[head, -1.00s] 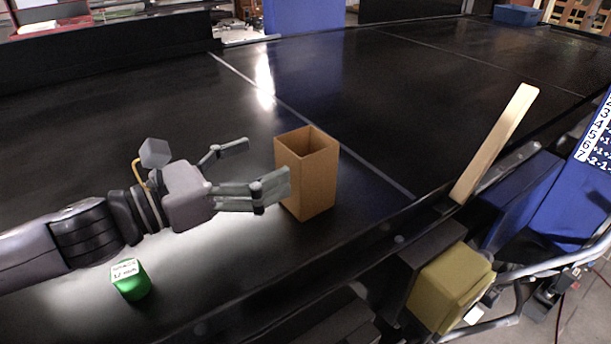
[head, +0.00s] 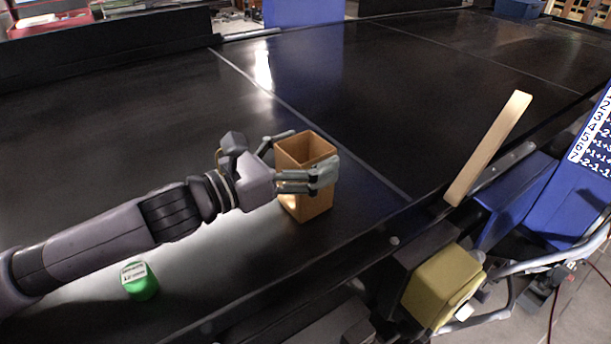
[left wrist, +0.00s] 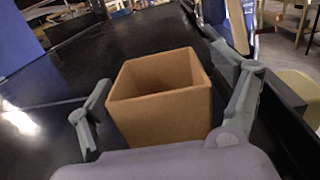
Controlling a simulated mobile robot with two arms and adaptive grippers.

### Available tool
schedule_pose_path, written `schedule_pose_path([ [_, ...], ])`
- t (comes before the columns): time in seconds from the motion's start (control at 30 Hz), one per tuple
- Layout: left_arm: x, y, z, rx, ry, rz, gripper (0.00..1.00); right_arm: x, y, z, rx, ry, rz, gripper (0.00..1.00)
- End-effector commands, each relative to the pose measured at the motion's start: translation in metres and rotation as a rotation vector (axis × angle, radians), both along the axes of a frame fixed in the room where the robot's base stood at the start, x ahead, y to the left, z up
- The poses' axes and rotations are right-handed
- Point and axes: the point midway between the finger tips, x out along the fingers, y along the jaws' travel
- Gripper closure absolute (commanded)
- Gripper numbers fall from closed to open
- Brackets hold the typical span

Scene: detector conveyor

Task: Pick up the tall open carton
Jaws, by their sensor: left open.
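The tall open carton (head: 309,207) is brown and stands upright on the black conveyor, its open top facing up. My left gripper (head: 305,157) is open, with one finger on the far side of the carton and the other across its near side. In the left wrist view the carton (left wrist: 165,117) stands between the two spread fingers of the left gripper (left wrist: 165,105). A gap shows between the carton and the left-hand finger; I cannot tell whether the right-hand finger touches it. The finger hides part of the near face. My right gripper is not in view.
A green cylinder with a white label (head: 139,281) stands on the conveyor (head: 120,130), below my left arm. A wooden plank (head: 489,148) rises at the conveyor's near edge, above a yellow box (head: 442,288). The belt behind the carton is clear.

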Motion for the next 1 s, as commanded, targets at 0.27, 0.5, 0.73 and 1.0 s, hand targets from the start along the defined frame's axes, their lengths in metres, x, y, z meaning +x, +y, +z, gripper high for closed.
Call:
schedule_pose_path([
  [0.27, -0.0002, 0.0003, -0.0003, 0.0, 0.0, 0.0, 0.25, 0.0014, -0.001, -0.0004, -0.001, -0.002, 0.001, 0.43],
  [0.5, -0.0004, 0.0003, -0.0002, 0.0, 0.0, 0.0, 0.41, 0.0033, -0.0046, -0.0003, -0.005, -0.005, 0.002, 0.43],
  [0.73, -0.0003, 0.0004, -0.0001, 0.0, 0.0, 0.0, 0.56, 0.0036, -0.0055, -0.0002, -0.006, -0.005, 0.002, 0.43],
  [1.0, -0.0004, 0.0005, 0.0, 0.0, 0.0, 0.0, 0.74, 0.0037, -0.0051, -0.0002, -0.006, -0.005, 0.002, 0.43],
])
